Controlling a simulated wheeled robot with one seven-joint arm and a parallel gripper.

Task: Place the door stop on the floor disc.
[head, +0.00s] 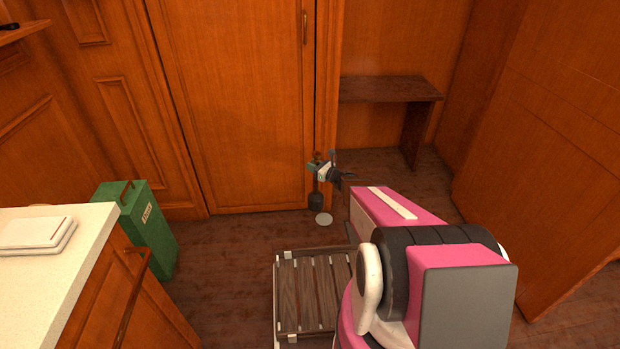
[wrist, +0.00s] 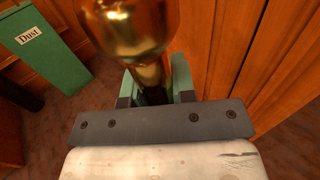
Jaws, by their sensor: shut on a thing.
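The door stop has a dark round base (head: 316,199) and a brass top, and stands roughly upright in the head view. Its brass knob fills the upper middle of the wrist view (wrist: 132,25). My gripper (head: 318,170), with green fingers, is shut on the stem below the knob; the fingers also show in the wrist view (wrist: 156,88). I cannot tell whether the base is touching the floor. The disc does not show in the wrist view.
A wooden cabinet door (head: 235,110) rises behind the door stop. A dark bench (head: 390,89) stands in the alcove to the right. A green dust bin (head: 145,225) and a pale counter (head: 60,275) are at left. A slatted wooden platform (head: 308,290) lies in front.

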